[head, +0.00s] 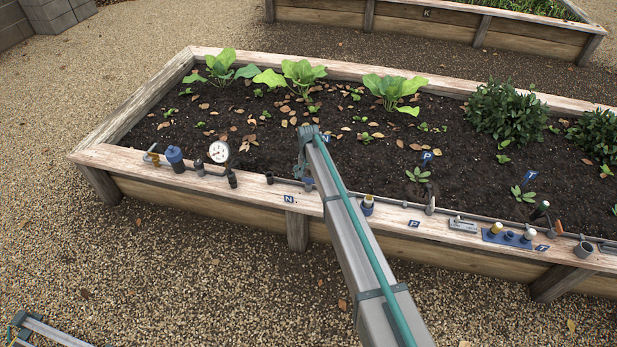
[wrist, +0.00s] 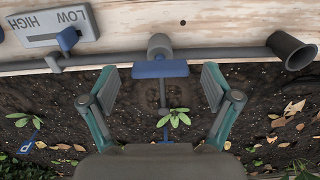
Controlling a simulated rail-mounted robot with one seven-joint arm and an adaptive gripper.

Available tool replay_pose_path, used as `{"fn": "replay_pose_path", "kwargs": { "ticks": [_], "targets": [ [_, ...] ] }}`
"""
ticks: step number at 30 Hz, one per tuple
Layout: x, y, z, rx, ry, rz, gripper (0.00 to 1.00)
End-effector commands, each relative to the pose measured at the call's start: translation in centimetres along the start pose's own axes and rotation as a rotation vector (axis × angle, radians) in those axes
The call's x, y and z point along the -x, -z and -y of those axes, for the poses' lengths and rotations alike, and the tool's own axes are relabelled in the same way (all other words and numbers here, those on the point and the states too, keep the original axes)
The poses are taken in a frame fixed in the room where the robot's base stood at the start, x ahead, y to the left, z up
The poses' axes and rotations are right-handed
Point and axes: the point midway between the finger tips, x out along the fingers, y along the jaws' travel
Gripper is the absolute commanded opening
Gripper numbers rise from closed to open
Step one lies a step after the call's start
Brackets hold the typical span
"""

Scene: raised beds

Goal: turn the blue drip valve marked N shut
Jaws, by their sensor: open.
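The blue drip valve handle (wrist: 160,69) sits on a grey valve body (wrist: 158,45) on the pipe along the bed's rim. Its bar lies lengthwise with the pipe. In the head view the blue valve (head: 308,182) shows partly beside my arm, near a rim label N (head: 289,199). My gripper (wrist: 158,86) is open, with one finger off each end of the handle and gaps on both sides. In the head view my gripper (head: 303,165) is just above the valve, partly hidden by my arm. No finger contact is visible.
In the wrist view, a HIGH/LOW plate (wrist: 52,27) with a blue lever (wrist: 68,38) is left, a dark cup (wrist: 291,50) right. Seedlings (wrist: 173,118) stand in the soil. A gauge (head: 219,152) and a blue-capped fitting (head: 175,157) are farther left on the rim.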

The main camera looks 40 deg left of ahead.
Motion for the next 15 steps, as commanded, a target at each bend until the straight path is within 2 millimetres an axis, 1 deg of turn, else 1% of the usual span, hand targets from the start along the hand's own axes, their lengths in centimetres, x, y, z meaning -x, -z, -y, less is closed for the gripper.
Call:
{"fn": "replay_pose_path", "kwargs": {
  "ticks": [5, 8, 11, 15],
  "targets": [
    [0.3, 0.0, 0.0, 0.001, 0.0, -0.001, 0.88],
    [1.1, 0.0, 0.0, 0.001, 0.001, -0.002, 0.88],
    [2.5, 0.0, 0.0, 0.001, 0.001, -0.002, 0.88],
    [5.2, 0.0, 0.0, 0.001, 0.001, -0.002, 0.88]
  ]
}}
